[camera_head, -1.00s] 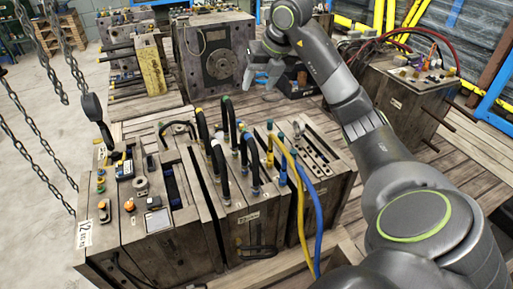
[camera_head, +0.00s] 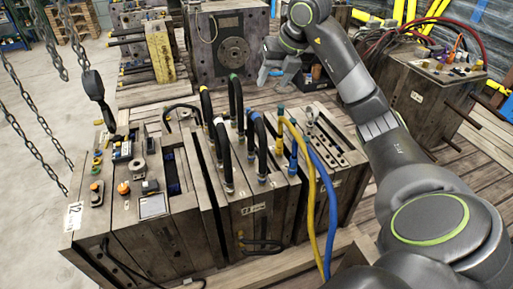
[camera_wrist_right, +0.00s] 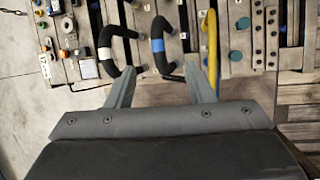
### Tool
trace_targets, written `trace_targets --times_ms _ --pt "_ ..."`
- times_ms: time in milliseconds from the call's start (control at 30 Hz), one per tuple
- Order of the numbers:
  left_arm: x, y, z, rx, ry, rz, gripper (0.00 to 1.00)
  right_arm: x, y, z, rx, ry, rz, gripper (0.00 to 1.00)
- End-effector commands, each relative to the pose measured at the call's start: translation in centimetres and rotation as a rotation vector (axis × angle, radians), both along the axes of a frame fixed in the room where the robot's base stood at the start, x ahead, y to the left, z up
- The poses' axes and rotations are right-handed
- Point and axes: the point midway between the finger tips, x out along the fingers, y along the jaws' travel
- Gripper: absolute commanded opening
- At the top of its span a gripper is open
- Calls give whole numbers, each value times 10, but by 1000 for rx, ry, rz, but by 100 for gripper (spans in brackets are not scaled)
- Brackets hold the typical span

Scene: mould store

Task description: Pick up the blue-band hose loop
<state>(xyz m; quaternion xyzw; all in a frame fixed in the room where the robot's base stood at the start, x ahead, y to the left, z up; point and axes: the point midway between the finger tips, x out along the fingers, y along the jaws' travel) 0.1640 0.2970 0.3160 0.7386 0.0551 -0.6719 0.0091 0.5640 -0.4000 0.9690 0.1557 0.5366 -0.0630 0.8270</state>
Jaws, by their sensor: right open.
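The blue-band hose loop (camera_head: 262,150) is a black bent hose with a blue band, standing on top of the large mould block (camera_head: 190,225). It also shows in the right wrist view (camera_wrist_right: 158,48), between and beyond the fingertips. My right gripper (camera_head: 274,74) is open and empty, above and behind the block in the head view. In the right wrist view my right gripper (camera_wrist_right: 160,75) has its two fingers spread apart, and I see no contact with the loop. My left gripper is not in view.
Other black loops stand close by, one with a white band (camera_wrist_right: 90,68). Yellow (camera_head: 311,190) and blue (camera_head: 331,215) hoses hang over the block's front right. Chains (camera_head: 30,125) and a black pendant (camera_head: 98,95) hang at left. Another mould block (camera_head: 430,105) stands at right.

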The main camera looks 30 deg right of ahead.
Motion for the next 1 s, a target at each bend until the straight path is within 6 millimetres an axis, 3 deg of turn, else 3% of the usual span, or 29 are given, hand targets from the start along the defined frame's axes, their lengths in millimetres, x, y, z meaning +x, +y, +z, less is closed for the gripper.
trace_targets --times_ms 533,733,1000 --pt "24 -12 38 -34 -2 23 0 10 2 -27 1 0 0 48" --pt "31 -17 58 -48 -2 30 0 20 4 -50 2 3 0 48" --pt "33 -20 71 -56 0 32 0 43 8 -98 2 3 0 48"
